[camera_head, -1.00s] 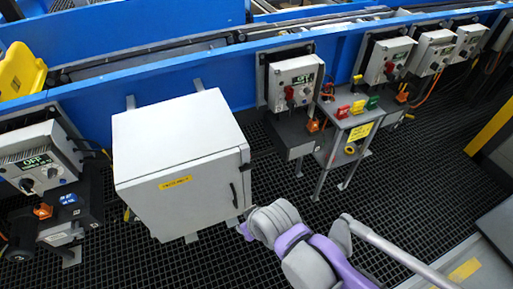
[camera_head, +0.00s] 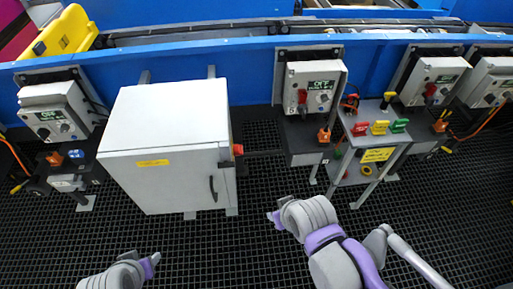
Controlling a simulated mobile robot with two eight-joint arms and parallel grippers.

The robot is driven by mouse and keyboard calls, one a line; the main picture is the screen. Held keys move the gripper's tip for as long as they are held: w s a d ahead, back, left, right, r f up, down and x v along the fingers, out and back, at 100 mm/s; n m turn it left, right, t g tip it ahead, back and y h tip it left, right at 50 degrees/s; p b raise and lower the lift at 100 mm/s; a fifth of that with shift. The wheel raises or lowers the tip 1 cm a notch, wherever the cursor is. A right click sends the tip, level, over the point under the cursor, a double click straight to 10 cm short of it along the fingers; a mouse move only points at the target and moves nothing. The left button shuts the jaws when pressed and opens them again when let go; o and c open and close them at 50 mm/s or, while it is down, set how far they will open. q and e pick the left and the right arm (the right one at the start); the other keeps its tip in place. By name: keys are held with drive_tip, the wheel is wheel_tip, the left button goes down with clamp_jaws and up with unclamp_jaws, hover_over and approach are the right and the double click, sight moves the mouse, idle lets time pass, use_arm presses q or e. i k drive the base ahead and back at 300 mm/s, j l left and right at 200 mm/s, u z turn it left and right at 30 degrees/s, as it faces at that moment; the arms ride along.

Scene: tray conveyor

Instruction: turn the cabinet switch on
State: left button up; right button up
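The white cabinet (camera_head: 165,120) stands on the dark grated floor left of the middle, with its door closed. Its front has a yellow label (camera_head: 152,163) and a dark handle (camera_head: 212,188). A red-orange switch (camera_head: 238,150) sticks out from its right side, near the top; its setting is too small to read. My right gripper (camera_head: 273,217) is to the right of the cabinet's lower front, apart from it and lower in the picture than the switch. My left gripper (camera_head: 152,263) is at the bottom left, in front of the cabinet. The fingers of both are too small to judge.
Control boxes, one (camera_head: 311,87) right of the cabinet and one (camera_head: 54,112) left of it, are mounted along the blue conveyor wall (camera_head: 250,65). A grey stand (camera_head: 362,141) holds red, yellow and green tags. The grated floor (camera_head: 220,255) between my arms is clear.

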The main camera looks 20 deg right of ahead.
sight(238, 150)
drive_tip(key=k+l, duration=0.1)
drive_tip(key=l, duration=0.35)
drive_tip(key=k+l, duration=0.1)
drive_tip(key=l, duration=0.3)
drive_tip(key=k, duration=0.55)
drive_tip(key=i+l+z, duration=0.2)
drive_tip(key=i+l, duration=0.2)
drive_tip(key=l, duration=0.15)
drive_tip(key=i+l+z, duration=0.15)
drive_tip(key=i+l, duration=0.25)
drive_tip(key=l, duration=0.1)
